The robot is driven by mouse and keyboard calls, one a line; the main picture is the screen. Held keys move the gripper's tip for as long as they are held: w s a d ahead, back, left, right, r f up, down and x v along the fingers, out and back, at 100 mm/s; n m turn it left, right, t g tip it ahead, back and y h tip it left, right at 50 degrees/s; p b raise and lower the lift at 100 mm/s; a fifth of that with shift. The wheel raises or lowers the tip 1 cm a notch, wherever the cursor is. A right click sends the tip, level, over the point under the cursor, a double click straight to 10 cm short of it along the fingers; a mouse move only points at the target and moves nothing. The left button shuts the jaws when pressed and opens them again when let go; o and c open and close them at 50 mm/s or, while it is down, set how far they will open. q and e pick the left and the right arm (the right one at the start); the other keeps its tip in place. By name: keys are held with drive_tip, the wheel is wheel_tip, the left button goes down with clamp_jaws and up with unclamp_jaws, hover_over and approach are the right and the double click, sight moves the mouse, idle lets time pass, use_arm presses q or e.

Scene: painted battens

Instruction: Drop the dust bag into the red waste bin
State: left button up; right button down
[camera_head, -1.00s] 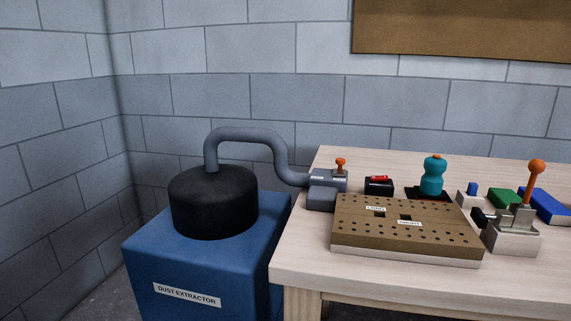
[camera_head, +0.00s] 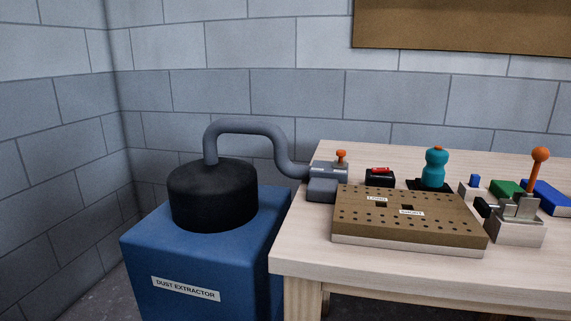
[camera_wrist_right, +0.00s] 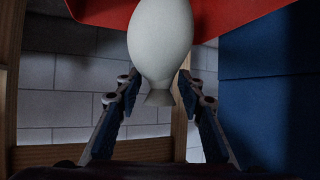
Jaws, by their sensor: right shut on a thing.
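The dust bag (camera_wrist_right: 160,38) is a pale, egg-shaped bag with a pinched neck, in the upper middle of the right wrist view. My right gripper (camera_wrist_right: 158,88) is shut on its neck, with one finger on each side. The red waste bin (camera_wrist_right: 233,15) shows in part along the top of the same view, behind the bag. I cannot tell whether the bag is over its opening. Neither gripper nor the bag or bin shows in the head view. My left gripper is in no view.
The blue dust extractor (camera_head: 190,265) with its black drum and grey hose stands left of the wooden bench (camera_head: 370,265). It seems to be the blue panel (camera_wrist_right: 275,110) close by my right gripper. A drilled board (camera_head: 405,220) and several tools sit on the bench.

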drive_tip(key=c, duration=1.3)
unclamp_jaws()
drive_tip(key=shift+o, duration=0.4)
drive_tip(key=shift+s, duration=0.1)
drive_tip(key=v, duration=1.2)
